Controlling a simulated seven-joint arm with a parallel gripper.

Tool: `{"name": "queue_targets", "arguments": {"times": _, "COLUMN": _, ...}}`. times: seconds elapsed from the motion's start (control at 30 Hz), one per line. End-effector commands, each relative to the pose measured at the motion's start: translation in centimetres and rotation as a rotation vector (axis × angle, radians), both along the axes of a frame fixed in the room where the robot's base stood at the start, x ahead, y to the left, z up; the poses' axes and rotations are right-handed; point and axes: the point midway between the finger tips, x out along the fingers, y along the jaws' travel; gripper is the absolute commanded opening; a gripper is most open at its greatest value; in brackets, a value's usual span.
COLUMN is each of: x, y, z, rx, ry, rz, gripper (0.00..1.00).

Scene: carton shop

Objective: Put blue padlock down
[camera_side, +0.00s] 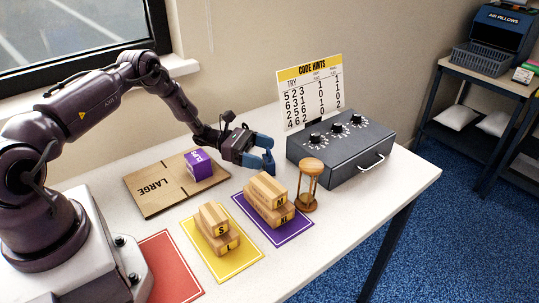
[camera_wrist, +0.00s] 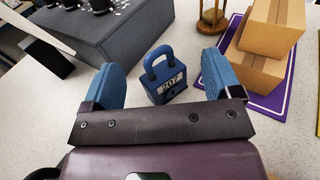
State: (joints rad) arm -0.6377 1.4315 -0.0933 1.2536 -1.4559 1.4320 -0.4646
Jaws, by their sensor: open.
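The blue padlock (camera_wrist: 168,86) shows in the wrist view, shackle up, with a plate reading 207. It appears to stand upright on the white table, between and a little beyond my fingertips. My gripper (camera_wrist: 162,75) is open, with a blue finger on each side of the padlock and visible gaps to it. In the side view my gripper (camera_side: 262,153) is low over the table, left of the dark box with dials. The padlock cannot be told apart from the blue fingers there.
The dial box (camera_side: 340,150), hourglass (camera_side: 309,184) and code hints card (camera_side: 310,90) stand close by. Small cartons sit on the purple mat (camera_side: 289,236) and yellow mat (camera_side: 226,273). A purple box (camera_side: 198,165) rests on the flat LARGE cardboard (camera_side: 150,193).

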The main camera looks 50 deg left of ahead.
Motion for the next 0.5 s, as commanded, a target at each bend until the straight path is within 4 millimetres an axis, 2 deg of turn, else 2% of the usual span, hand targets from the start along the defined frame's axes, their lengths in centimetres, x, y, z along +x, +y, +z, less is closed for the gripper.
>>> {"name": "queue_targets", "arguments": {"times": 0.03, "x": -0.5, "y": 0.9, "z": 0.1, "rx": 0.000, "ry": 0.000, "rz": 0.005, "gripper": 0.84}}
{"name": "queue_targets", "arguments": {"times": 0.2, "x": -1.9, "y": 3.0, "z": 0.3, "rx": 0.000, "ry": 0.000, "rz": 0.003, "gripper": 0.84}}
{"name": "queue_targets", "arguments": {"times": 0.37, "x": -2.5, "y": 3.8, "z": 0.4, "rx": -0.001, "ry": 0.000, "rz": 0.001, "gripper": 0.84}}
{"name": "queue_targets", "arguments": {"times": 0.5, "x": -2.4, "y": 3.6, "z": 1.1, "rx": 0.020, "ry": -0.005, "rz": -0.019, "gripper": 0.84}}
